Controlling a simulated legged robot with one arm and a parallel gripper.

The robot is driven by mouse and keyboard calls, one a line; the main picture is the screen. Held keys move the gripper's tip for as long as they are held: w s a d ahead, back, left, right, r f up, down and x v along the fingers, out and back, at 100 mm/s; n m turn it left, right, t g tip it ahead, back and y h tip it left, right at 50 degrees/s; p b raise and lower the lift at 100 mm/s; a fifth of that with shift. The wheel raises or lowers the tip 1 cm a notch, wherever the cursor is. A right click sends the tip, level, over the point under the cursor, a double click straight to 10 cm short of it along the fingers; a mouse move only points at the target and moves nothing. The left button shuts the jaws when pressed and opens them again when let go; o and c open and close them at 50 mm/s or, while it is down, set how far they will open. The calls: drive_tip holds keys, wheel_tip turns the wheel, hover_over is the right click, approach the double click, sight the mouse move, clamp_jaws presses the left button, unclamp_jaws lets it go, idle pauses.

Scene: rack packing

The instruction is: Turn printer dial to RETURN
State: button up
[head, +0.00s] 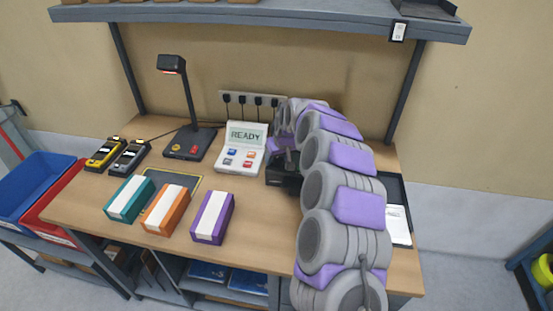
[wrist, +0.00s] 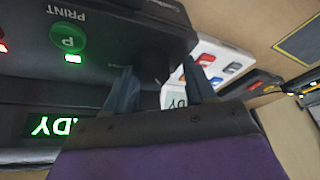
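The black printer (head: 275,176) stands on the workbench, largely hidden by my arm in the head view. In the wrist view the printer (wrist: 90,92) appears upside down, with a lit green PRINT button (wrist: 68,40) and a green display (wrist: 52,125) whose visible letters read as part of READY. The dark dial (wrist: 152,68) lies between the two fingers of my gripper (wrist: 158,72). The fingers are apart, with a gap showing on the right of the dial; contact on the left is unclear. The dial's setting and any RETURN mark cannot be read.
A white console (head: 241,148) reading READY stands left of the printer. A black lamp-like scanner (head: 190,125), teal (head: 130,199), orange (head: 166,209) and purple (head: 212,217) boxes are further left. A black tray (head: 397,190) with paper lies right of my arm. A shelf (head: 270,14) hangs above.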

drive_tip(key=shift+d, duration=0.65)
drive_tip(key=shift+a, duration=0.35)
drive_tip(key=c, duration=0.6)
drive_tip(key=shift+c, duration=0.7)
drive_tip(key=shift+d, duration=0.15)
